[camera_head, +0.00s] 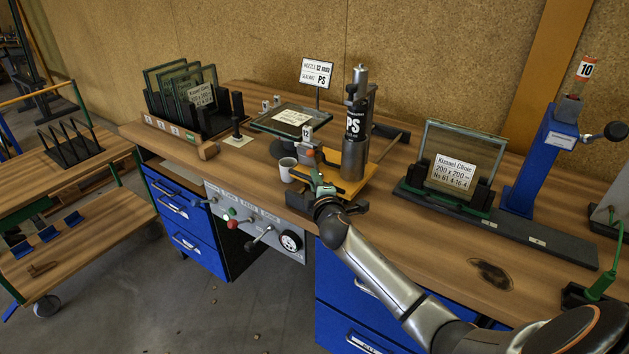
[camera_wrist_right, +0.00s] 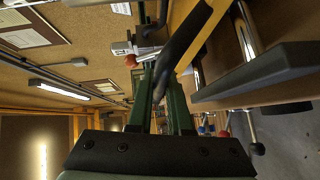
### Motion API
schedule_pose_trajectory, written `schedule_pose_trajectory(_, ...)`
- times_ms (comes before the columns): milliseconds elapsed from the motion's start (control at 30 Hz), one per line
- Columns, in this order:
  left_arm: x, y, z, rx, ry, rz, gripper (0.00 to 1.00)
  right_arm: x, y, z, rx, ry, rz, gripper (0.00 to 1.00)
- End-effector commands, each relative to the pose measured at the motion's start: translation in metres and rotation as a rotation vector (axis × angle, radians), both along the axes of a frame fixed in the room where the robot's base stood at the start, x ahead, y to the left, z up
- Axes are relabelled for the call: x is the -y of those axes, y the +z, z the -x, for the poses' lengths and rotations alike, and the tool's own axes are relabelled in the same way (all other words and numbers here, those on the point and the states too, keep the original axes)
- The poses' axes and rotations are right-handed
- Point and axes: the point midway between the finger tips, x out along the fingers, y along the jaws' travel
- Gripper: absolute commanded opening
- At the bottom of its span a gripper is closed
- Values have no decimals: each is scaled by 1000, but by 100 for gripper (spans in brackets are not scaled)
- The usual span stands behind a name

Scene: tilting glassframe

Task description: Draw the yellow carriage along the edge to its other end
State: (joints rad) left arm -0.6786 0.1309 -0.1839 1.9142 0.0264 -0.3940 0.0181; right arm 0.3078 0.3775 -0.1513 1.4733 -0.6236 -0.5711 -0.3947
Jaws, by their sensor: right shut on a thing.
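My right gripper (camera_head: 317,182) is at the carriage's front left corner, shut on a dark handle (camera_wrist_right: 186,42). In the right wrist view its green fingers stand beside this bar, and a yellow strip of the carriage shows there too. My left gripper is out of view.
A rack of glass panes (camera_head: 190,105) is at the back left, and a glass pane on a stand (camera_head: 456,165) is to the right. A blue post (camera_head: 540,160) stands beyond it.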

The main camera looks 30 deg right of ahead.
Motion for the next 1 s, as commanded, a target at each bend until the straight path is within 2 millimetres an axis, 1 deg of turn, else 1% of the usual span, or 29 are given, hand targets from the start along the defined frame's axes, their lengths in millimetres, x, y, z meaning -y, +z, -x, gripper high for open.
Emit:
schedule_pose_trajectory(367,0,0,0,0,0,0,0,-1,-1,0,-1,0,0,0)
schedule_pose_trajectory(467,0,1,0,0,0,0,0,-6,-1,2,-3,1,-1,0)
schedule_pose_trajectory(700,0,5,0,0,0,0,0,-28,-1,11,-2,2,-3,0)
schedule_pose_trajectory(967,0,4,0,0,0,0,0,-31,-2,12,-3,4,-3,0)
schedule_pose_trajectory(1000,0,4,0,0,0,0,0,-31,-2,12,-2,5,-3,20)
